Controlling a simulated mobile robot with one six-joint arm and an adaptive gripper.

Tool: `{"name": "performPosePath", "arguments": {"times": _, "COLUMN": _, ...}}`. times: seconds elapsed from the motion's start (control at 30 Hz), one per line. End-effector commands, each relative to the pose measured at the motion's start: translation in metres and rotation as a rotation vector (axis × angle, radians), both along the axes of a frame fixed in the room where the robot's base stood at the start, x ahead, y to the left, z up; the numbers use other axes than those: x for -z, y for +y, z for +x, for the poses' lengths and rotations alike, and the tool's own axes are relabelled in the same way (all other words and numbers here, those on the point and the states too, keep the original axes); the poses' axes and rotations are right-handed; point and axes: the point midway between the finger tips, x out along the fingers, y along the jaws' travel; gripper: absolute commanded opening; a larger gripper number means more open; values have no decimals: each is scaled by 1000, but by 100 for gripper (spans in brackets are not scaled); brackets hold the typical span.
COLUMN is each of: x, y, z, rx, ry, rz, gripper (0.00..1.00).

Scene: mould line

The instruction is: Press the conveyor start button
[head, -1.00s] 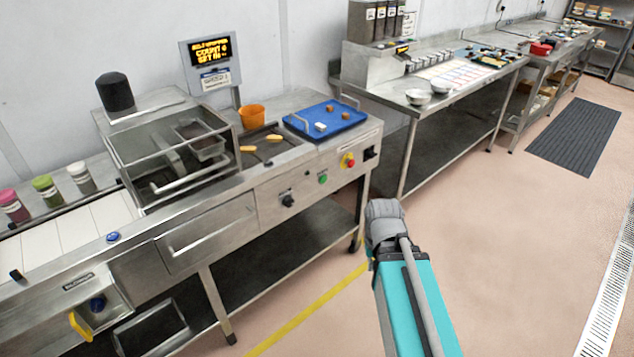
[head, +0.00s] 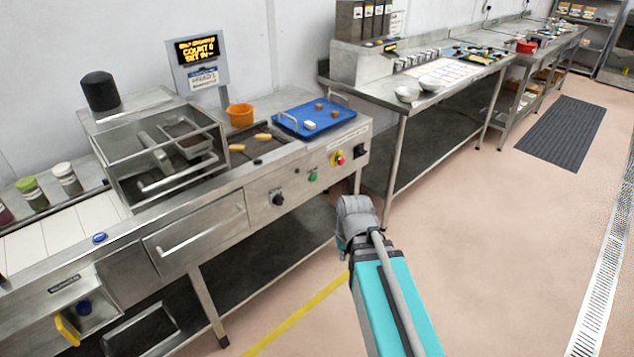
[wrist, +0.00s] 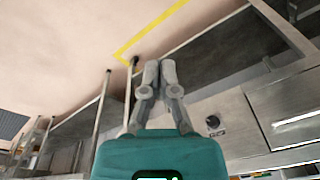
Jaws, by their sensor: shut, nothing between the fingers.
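A green button (head: 313,176) sits on the steel front panel of the machine, between a black knob (head: 278,199) and a red stop button on a yellow collar (head: 338,158). I cannot read labels that tell which starts the conveyor. My gripper (wrist: 160,70) is shut and empty in the wrist view, its fingers pointing over the machine's lower front and floor. The knob also shows there (wrist: 212,121), right of the fingers; I cannot make out the green button.
A blue tray (head: 290,122) with small pieces and an orange cup (head: 241,115) stand on the machine top. A display (head: 197,50) stands behind. A drawer handle (head: 202,234) juts from the front. A steel table (head: 440,95) stands right; the floor between is free.

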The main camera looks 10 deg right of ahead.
Motion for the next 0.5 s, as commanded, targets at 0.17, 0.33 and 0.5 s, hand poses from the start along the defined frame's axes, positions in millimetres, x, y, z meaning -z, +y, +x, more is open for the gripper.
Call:
{"name": "performPosePath", "arguments": {"times": 0.17, "x": 33, "y": 12, "z": 52, "rx": -2, "ry": -155, "rz": 69, "gripper": 0}}
{"name": "performPosePath", "arguments": {"times": 0.33, "x": 53, "y": 23, "z": 106, "rx": 11, "ry": -336, "rz": 144, "gripper": 0}}
{"name": "performPosePath", "arguments": {"times": 0.5, "x": 65, "y": 32, "z": 158, "rx": 40, "ry": -519, "rz": 214, "gripper": 0}}
